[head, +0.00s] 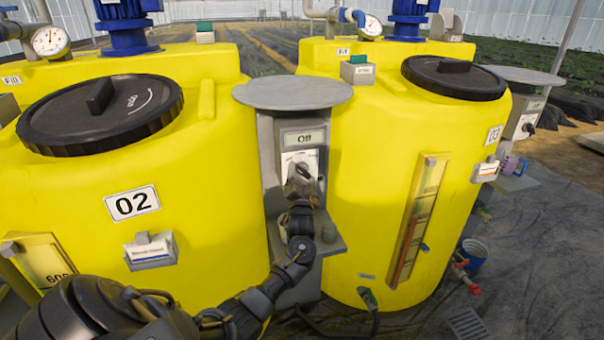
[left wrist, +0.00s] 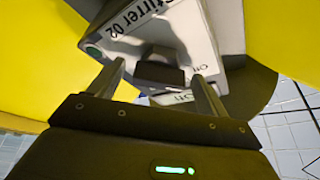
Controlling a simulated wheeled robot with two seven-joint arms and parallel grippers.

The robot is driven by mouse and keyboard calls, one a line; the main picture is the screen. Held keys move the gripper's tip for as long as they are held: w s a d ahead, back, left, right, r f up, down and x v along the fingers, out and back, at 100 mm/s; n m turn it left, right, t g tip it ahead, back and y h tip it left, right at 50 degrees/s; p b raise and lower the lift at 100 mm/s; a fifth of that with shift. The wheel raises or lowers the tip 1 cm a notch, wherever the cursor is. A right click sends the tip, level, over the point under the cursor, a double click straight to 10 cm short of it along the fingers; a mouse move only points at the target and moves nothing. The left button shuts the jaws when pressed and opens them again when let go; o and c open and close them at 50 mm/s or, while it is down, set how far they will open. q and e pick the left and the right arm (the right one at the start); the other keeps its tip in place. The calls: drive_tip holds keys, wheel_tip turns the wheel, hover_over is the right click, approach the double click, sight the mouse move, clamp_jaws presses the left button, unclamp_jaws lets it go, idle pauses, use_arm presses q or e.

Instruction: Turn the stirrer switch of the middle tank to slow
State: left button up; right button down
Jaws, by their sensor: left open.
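The yellow tank marked 02 (head: 60,200) stands at left in the head view. The stirrer switch box (head: 303,140) stands on a post between it and the tank marked 03; its sign reads Off. In the left wrist view the box (left wrist: 205,35) appears upside down, labelled Stirrer 02. Its dark switch knob (left wrist: 158,72) shows between and beyond my fingertips. My left gripper (head: 301,178) is in front of the switch face and hides part of it. In the left wrist view the gripper (left wrist: 160,82) is open, one finger either side of the knob. I cannot tell whether they touch it.
A round grey cover (head: 293,92) overhangs the switch box. Tank 03 (head: 370,180) stands close on the right, with a level gauge (head: 413,220) on its front. Another switch box (head: 522,125) is at far right. A blue bucket (head: 472,253) stands on the floor.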

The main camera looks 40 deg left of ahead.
use_arm(q)
drive_tip(key=shift+w+a+r, duration=0.15)
drive_tip(key=shift+w+a, duration=0.2)
drive_tip(key=shift+w, duration=0.05)
